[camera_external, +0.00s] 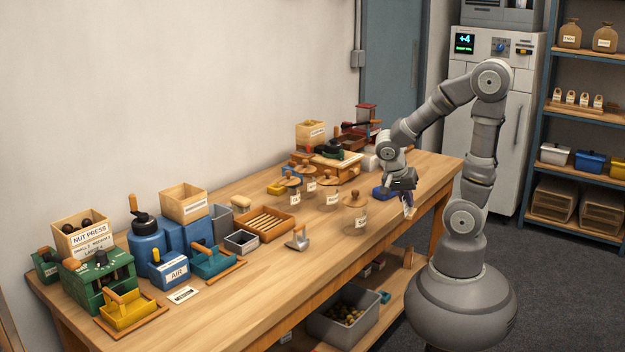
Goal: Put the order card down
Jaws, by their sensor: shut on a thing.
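My gripper (407,198) is over the right front edge of the workbench (330,255), pointing down. It is shut on a small pale thing (408,211), which looks like the order card; its print is too small to read, and the fingers hide part of it. A white card (182,295) marked MEDIUM lies flat on the bench at the left front.
A glass jar with a wooden lid (355,208) stands left of my gripper, with a blue thing (380,192) close by. The front middle of the bench is bare.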

